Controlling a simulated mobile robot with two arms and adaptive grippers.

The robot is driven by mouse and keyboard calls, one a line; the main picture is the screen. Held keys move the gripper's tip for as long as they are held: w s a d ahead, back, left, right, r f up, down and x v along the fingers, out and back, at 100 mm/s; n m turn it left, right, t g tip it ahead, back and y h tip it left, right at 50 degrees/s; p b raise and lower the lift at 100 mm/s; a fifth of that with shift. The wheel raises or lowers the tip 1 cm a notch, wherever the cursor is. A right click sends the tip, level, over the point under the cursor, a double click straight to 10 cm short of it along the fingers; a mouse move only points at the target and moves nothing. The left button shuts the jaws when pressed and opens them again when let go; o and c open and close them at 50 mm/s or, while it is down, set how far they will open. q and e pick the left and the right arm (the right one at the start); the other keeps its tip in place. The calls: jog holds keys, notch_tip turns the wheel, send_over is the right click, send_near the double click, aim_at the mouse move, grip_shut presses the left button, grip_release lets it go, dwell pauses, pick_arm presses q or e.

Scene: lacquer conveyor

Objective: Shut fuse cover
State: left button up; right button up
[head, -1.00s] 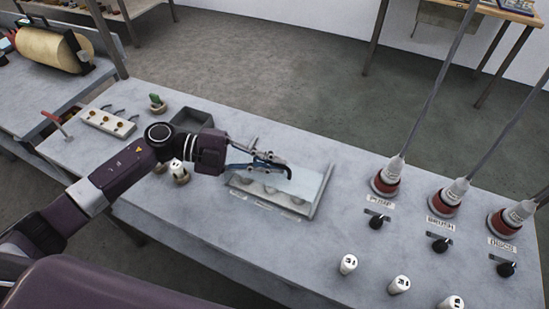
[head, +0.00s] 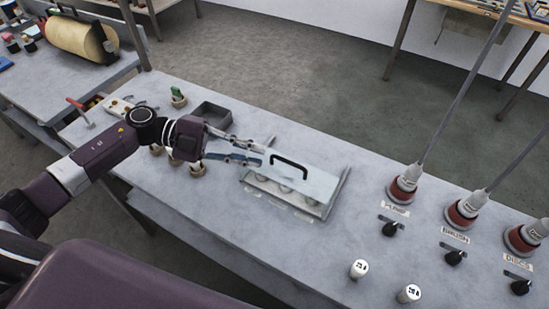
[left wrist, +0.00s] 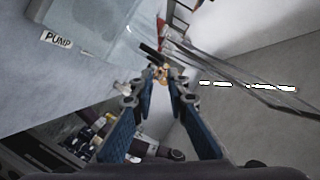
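The fuse cover (head: 318,183) is a pale, glassy panel with a black bar handle (head: 289,165). It lies over the fuse recess on the bench; round fuse seats (head: 285,188) show along its near edge, and I cannot tell whether it is fully down. My left gripper (head: 263,155) is open and empty just left of the handle, apart from it. In the left wrist view the gripper's blue-padded fingers (left wrist: 163,95) are spread with nothing held between them. A pale pane, likely the cover (left wrist: 105,28), shows at upper left. My right gripper is not in view.
Red-based plugs (head: 404,185) with cables rise at the right, with black knobs (head: 391,229) before them. White numbered cylinders (head: 359,269) stand near the front edge. A grey tray (head: 212,114) and a small cactus-like pot (head: 178,96) stand behind my left arm.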

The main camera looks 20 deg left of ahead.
pick_arm(q)
jog(key=shift+v, duration=1.55)
